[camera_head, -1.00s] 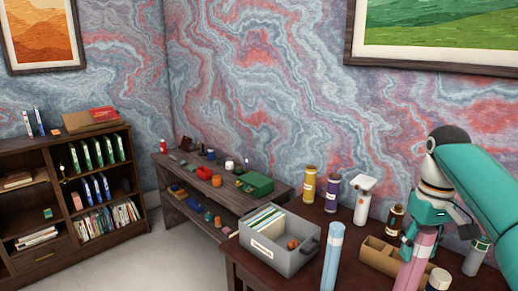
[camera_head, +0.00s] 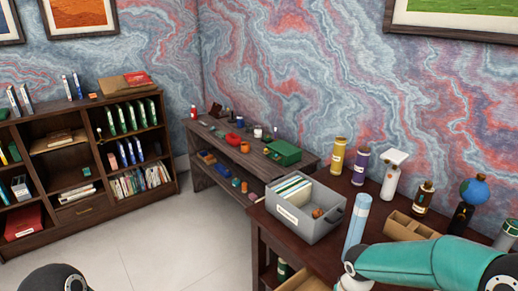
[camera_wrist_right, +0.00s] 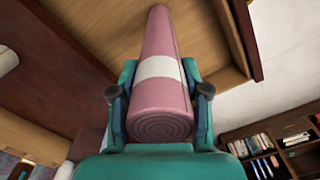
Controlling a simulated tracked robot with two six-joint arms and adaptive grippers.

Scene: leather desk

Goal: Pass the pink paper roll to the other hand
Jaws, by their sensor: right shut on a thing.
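The pink paper roll (camera_wrist_right: 161,100) shows in the right wrist view, with a white band around its middle and its spiral end facing the camera. My right gripper (camera_wrist_right: 160,96) is shut on it, one finger on each side near that end. The roll points away from the wrist, up the picture. In the head view my right arm reaches in from the right at the bottom, but its gripper and the roll are out of frame. My left gripper is in neither current view.
A low shelf and a bookcase (camera_head: 90,150) stand left. Floor (camera_head: 180,245) between is clear.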

